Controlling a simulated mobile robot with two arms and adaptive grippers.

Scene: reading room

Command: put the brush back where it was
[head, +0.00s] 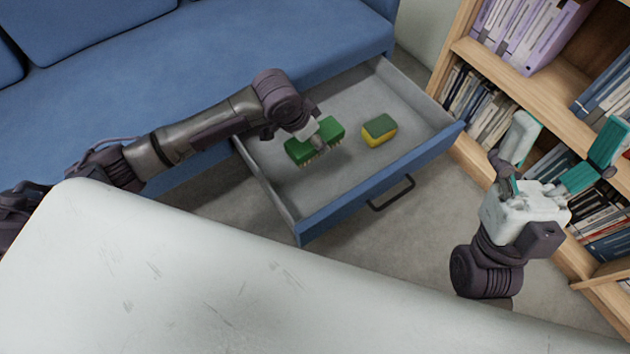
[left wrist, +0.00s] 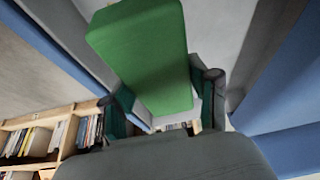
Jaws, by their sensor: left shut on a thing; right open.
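The green brush (head: 299,151) is over the left part of the open drawer (head: 400,172), bristles down. My left gripper (head: 319,141) is shut on the middle of it from above. I cannot tell whether the bristles touch the drawer floor. In the left wrist view the brush's smooth green back (left wrist: 143,48) shows between the two fingers. My right gripper (head: 568,140) is open and empty, in front of the bookshelf, its fingers spread wide.
A green and yellow sponge (head: 379,131) lies in the drawer, right of the brush. The drawer is pulled out from under the blue sofa (head: 190,70). A bookshelf (head: 500,62) stands at the right. Bare drawer floor lies around the sponge.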

